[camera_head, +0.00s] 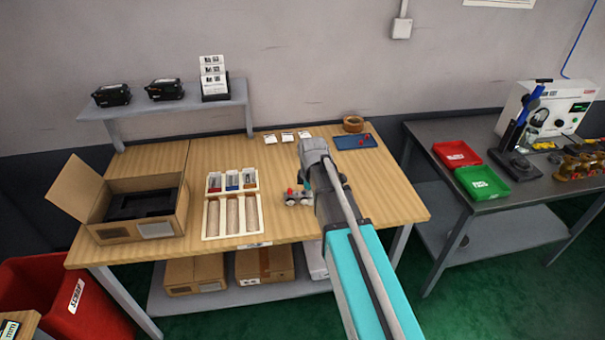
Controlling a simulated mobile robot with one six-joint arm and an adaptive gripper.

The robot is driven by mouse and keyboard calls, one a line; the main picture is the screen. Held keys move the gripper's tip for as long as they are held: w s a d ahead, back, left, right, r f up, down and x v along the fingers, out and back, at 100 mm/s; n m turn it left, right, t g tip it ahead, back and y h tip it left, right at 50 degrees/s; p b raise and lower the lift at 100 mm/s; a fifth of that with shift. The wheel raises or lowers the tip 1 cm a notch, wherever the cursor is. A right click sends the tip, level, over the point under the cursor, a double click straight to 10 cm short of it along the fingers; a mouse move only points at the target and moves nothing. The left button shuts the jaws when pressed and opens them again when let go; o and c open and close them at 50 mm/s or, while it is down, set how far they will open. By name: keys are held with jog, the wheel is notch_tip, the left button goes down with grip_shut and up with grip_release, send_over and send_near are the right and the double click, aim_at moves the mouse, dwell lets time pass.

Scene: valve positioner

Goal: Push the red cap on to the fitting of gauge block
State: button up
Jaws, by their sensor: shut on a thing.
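The gauge block (296,200) is a small metal piece with red and dark parts on the wooden bench, just left of my arm. My gripper (306,188) is right at it, low over the bench, mostly hidden behind my own wrist. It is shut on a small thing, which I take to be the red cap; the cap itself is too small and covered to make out. Whether the cap touches the fitting cannot be told. A blue tray (349,146) farther back holds small red pieces.
A sectioned parts tray (231,219) stands left of the block, and an open cardboard box (134,229) is farther left. White cards (286,138) and a brown ring (352,124) lie at the back. The bench's right front is clear. Red (457,154) and green (481,183) bins stand on the grey table.

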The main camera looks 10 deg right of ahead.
dwell(0.4)
jog(key=m+b, duration=0.2)
send_over(304, 192)
jog(key=shift+w+f, duration=0.1)
jog(key=shift+f, duration=0.75)
jog(key=shift+f, duration=0.25)
jog(key=shift+f+b, duration=2.45)
jog(key=shift+b, duration=0.05)
jog(key=shift+f+b, duration=0.85)
dwell(0.8)
jog(key=o, duration=0.8)
jog(key=shift+c, duration=0.2)
